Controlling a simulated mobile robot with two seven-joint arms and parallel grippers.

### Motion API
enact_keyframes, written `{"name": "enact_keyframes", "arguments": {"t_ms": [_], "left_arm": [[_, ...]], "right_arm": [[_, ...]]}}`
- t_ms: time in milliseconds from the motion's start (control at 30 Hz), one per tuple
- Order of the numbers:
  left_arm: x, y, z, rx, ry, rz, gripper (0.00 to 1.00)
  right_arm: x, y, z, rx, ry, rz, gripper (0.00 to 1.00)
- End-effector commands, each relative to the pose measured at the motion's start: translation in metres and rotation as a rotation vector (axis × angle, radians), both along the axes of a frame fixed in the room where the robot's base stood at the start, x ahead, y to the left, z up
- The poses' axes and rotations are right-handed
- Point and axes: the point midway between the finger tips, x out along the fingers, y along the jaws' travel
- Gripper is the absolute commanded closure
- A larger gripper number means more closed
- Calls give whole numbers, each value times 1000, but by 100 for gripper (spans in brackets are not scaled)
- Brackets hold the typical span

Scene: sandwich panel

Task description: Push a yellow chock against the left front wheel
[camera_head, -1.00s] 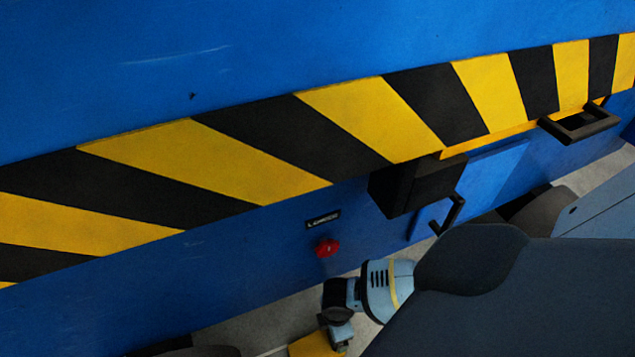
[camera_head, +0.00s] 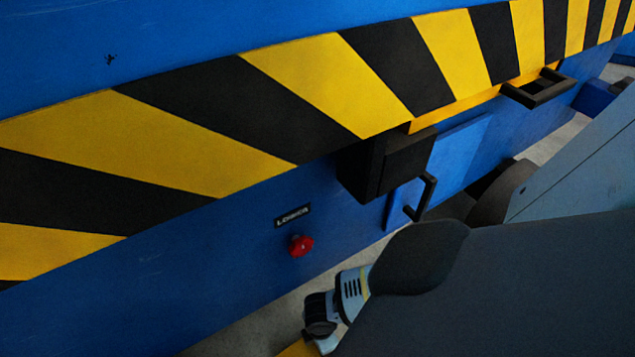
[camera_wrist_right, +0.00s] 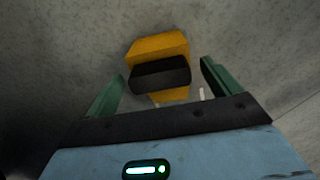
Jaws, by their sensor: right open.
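The yellow chock (camera_wrist_right: 158,47) shows in the right wrist view on the grey floor, with a black block-like part facing the gripper. My right gripper (camera_wrist_right: 161,76) is open, one green finger on each side of the chock's near part, with visible gaps. I cannot tell whether anything touches the chock. In the head view my right gripper (camera_head: 320,332) points down near the bottom edge, and a sliver of the yellow chock (camera_head: 297,349) shows below it. No wheel can be made out for certain. My left gripper is not in view.
A large blue panel (camera_head: 90,290) with a yellow and black striped band (camera_head: 190,140) fills the head view. It carries a red button (camera_head: 300,246), a black box (camera_head: 382,165) and black handles (camera_head: 421,197). A strip of grey floor (camera_head: 245,335) runs below it.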

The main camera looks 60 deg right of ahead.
Motion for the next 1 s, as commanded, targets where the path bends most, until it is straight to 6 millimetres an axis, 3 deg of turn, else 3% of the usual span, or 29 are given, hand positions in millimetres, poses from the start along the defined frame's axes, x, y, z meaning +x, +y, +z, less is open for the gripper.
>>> {"name": "enact_keyframes", "arguments": {"t_ms": [433, 900, 1000], "left_arm": [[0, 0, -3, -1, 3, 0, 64], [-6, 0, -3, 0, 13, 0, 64], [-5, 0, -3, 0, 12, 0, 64]], "right_arm": [[1, 0, -7, 0, -1, 0, 12], [0, 0, -7, 1, 0, 0, 74], [0, 0, -7, 1, 0, 0, 74]]}}
